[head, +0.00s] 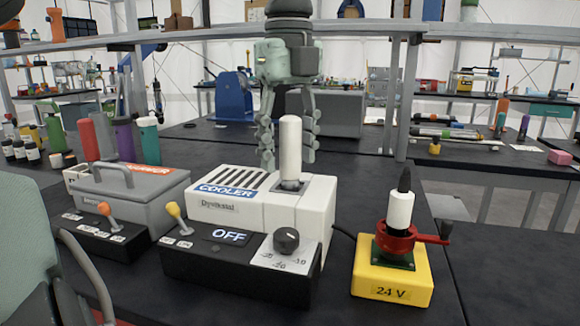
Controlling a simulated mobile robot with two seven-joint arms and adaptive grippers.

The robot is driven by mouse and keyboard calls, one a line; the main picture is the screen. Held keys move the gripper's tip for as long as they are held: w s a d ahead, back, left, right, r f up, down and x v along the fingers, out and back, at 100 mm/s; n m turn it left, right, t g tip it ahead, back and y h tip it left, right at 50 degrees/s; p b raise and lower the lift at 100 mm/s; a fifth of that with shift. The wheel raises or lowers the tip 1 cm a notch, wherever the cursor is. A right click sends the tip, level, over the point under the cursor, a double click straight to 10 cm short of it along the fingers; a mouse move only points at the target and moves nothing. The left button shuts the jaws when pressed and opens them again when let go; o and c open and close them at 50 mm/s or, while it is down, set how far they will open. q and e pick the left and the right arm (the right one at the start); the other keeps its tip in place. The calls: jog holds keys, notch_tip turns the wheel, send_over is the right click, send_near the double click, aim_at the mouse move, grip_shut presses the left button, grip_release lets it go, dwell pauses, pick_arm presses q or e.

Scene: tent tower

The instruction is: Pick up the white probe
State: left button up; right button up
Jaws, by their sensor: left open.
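The white probe (290,145) is a smooth, round-topped white rod. It stands upright in a socket on top of the white cooler (303,208), whose front panel reads OFF. My left gripper (288,160) points down over the cooler, its fingers open. In the picture one finger shows on each side of the probe, with visible gaps. I cannot tell whether the fingers are level with the probe in depth or a little behind it.
A grey lidded heater box (130,196) stands left of the cooler, with coloured bottles behind it. To the right, a yellow 24 V base (392,278) carries a red clamp (398,238) around a white, black-tipped piece (401,208). A shelf rail crosses behind.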

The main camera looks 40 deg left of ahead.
pick_arm(q)
jog(key=shift+f, duration=0.6)
grip_shut()
